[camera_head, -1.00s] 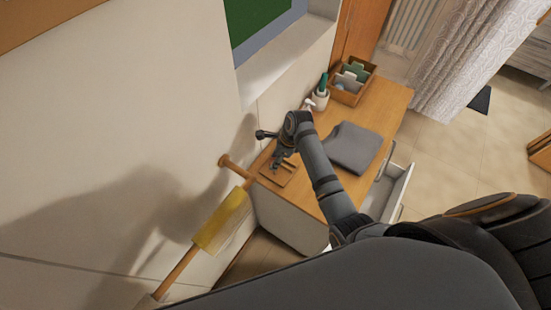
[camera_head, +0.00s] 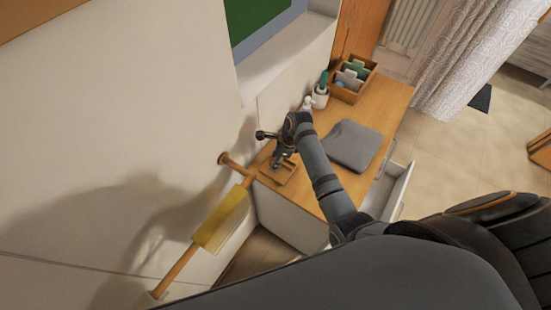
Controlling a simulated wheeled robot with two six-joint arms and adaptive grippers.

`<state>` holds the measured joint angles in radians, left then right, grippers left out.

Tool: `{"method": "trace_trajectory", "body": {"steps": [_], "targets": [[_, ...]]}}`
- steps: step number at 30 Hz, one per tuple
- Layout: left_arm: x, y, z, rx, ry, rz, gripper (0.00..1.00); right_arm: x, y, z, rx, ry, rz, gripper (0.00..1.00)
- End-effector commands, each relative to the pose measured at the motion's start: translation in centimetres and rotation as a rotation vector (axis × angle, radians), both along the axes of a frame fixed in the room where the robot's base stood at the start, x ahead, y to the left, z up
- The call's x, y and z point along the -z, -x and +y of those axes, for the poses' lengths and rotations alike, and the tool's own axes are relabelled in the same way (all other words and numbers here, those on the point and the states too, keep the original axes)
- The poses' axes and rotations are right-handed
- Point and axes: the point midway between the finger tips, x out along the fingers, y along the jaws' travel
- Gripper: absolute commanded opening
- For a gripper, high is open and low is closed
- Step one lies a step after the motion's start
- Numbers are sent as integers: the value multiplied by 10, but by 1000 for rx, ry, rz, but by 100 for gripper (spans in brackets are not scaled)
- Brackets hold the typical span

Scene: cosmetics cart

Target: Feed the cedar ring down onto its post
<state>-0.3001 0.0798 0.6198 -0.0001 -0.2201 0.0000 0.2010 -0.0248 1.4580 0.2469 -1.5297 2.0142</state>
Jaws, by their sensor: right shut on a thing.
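My right gripper (camera_head: 280,162) points down over a small square wooden tray (camera_head: 288,179) at the near left corner of the wooden-topped cabinet. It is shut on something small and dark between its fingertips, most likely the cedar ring. The ring's outline is too small to make out. The post cannot be told apart from the tray and the fingers, so I cannot tell whether the ring is around it, above it or beside it. My left gripper is not in view.
A folded grey cloth (camera_head: 353,146) lies right of the arm. Behind stand a white cup (camera_head: 320,98) with a green item, and a wooden organizer (camera_head: 347,95). An open white drawer (camera_head: 396,188) juts out right. A wooden pole with a yellow sleeve (camera_head: 221,220) is at left.

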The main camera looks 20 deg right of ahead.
Motion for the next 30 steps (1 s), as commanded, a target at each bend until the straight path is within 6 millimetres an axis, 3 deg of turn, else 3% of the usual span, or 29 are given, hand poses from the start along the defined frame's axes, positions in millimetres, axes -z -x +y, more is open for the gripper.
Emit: {"method": "trace_trajectory", "body": {"steps": [21,22,24,27,30], "targets": [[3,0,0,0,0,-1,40,7,0,0,0,0,0,20],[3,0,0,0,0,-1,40,7,0,0,0,0,0,37],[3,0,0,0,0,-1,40,7,0,0,0,0,0,46],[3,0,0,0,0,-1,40,7,0,0,0,0,0,60],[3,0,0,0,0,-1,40,7,0,0,0,0,0,62]]}}
